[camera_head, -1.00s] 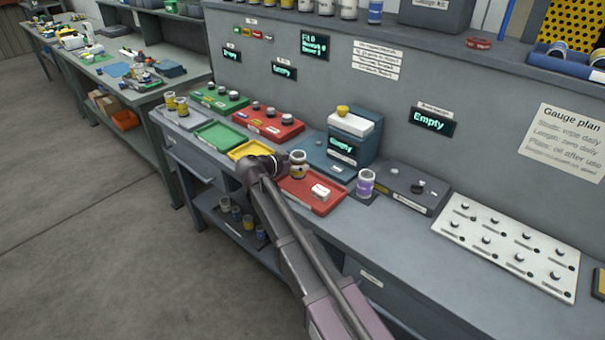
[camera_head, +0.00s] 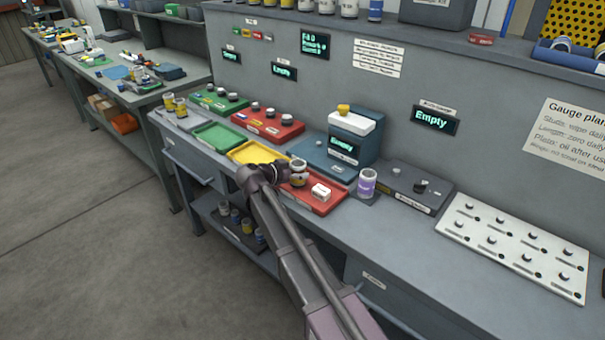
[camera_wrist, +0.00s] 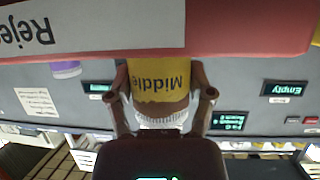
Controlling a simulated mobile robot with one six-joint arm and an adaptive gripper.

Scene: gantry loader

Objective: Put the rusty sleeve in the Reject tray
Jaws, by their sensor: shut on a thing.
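My gripper (camera_wrist: 161,98) is shut on an upright sleeve (camera_wrist: 158,83) with a yellow band reading "Middle", a rusty brown band and a pale ridged rim. The wrist view is upside down. The sleeve also shows in the head view (camera_head: 298,170), at the left part of the red tray (camera_head: 325,206).
A small white block (camera_head: 320,192) sits in the red tray, right of the sleeve. A yellow tray (camera_head: 240,158) and a green tray (camera_head: 215,138) lie to the left. A purple-banded jar (camera_head: 367,184) stands to the right. A blue-grey gauge (camera_head: 350,147) stands behind.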

